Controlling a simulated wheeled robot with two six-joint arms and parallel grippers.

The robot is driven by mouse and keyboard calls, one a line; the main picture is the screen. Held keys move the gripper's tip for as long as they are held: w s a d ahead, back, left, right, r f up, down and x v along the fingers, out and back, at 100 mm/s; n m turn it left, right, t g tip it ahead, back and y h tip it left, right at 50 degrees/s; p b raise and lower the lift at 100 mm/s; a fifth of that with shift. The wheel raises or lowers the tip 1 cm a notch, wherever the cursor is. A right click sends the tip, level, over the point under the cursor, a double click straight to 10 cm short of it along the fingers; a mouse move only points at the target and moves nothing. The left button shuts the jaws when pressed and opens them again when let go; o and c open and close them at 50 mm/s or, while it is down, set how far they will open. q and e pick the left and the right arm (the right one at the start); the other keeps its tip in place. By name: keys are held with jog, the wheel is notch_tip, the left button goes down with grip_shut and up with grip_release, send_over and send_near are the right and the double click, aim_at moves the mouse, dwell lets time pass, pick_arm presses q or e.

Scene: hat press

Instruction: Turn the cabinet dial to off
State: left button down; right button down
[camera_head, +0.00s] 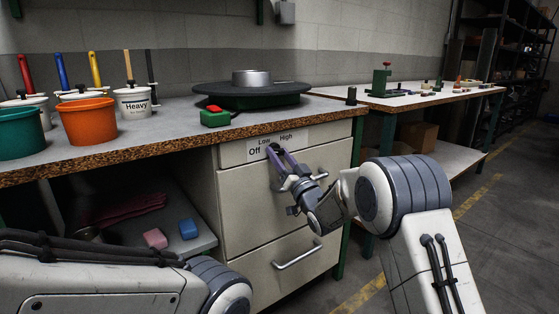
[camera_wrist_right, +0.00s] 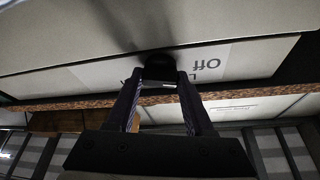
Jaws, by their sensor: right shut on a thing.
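The cabinet dial is a small black knob (camera_head: 274,147) on the top front panel (camera_head: 236,156) of the beige cabinet, beside the printed words Off, Low and High. My right gripper (camera_head: 277,152) is at the dial, its two fingers shut on the knob. In the right wrist view the dark dial (camera_wrist_right: 156,63) sits between the fingertips, and the label with Off (camera_wrist_right: 210,65) appears upside down. The fingers hide much of the dial, so I cannot tell which word it points to. My left gripper is out of view; only part of my left arm shows.
The worktop edge (camera_head: 190,142) overhangs just above the dial. A drawer handle (camera_head: 297,256) sticks out lower down. The floor at right is clear.

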jog(key=shift+n, duration=0.3)
jog(key=shift+c, duration=1.4)
grip_release()
jog(key=p+v, duration=0.2)
jog(key=v, duration=0.8)
jog(key=shift+s+d, duration=0.2)
jog(key=shift+f, duration=0.15)
